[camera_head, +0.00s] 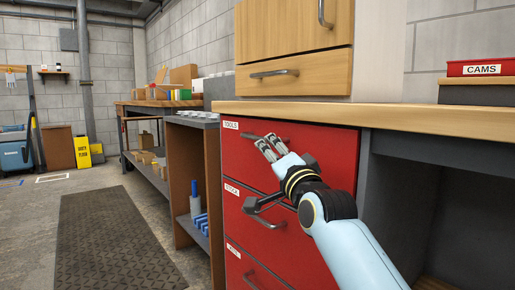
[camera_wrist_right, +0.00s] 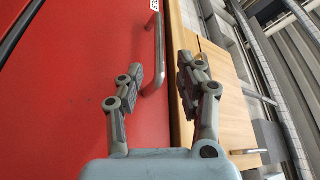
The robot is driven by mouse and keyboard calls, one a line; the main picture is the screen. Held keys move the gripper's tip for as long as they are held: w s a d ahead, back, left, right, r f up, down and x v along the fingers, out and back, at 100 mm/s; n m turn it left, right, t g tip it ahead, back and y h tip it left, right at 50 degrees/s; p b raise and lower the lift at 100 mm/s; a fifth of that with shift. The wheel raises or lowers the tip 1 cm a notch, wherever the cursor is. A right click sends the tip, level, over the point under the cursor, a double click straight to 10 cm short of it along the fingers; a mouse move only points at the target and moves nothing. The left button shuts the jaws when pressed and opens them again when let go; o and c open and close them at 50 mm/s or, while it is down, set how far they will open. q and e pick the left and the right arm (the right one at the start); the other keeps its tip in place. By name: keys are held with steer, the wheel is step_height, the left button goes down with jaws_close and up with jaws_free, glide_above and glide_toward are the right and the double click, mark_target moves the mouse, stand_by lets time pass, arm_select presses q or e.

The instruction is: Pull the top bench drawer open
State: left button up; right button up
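The top bench drawer (camera_head: 310,150) is red, labelled TOOLS, and looks shut in the head view. Its grey bar handle (camera_head: 250,137) is partly behind my right gripper (camera_head: 268,147). In the right wrist view, the handle (camera_wrist_right: 155,52) stands out from the red front (camera_wrist_right: 80,75). There my right gripper (camera_wrist_right: 160,85) is open, one finger on each side of the handle's line. The handle appears close to the left fingertip; contact cannot be told. My left gripper is in neither view.
Below are two more red drawers, the middle one (camera_head: 240,210) with its own handle. The wooden benchtop (camera_head: 400,116) overhangs the drawers. A wooden cabinet (camera_head: 300,75) stands above. A shelf unit (camera_head: 180,160) is to the left, with a dark mat (camera_head: 110,235) on the floor.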

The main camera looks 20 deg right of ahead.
steer(key=x, duration=0.2)
steer(key=b+x, duration=0.1)
steer(key=x, duration=0.1)
steer(key=b+x, duration=0.1)
steer(key=x, duration=0.1)
steer(key=shift+w+f, duration=0.2)
steer(key=shift+w, duration=0.25)
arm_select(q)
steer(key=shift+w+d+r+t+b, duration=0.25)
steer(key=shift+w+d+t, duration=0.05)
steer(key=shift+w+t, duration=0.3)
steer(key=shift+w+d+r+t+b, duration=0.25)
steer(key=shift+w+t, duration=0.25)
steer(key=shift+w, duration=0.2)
arm_select(e)
steer(key=shift+w+r, duration=0.2)
steer(key=shift+w, duration=0.25)
steer(key=shift+w+r, duration=0.25)
steer(key=shift+w, duration=0.15)
jaws_close()
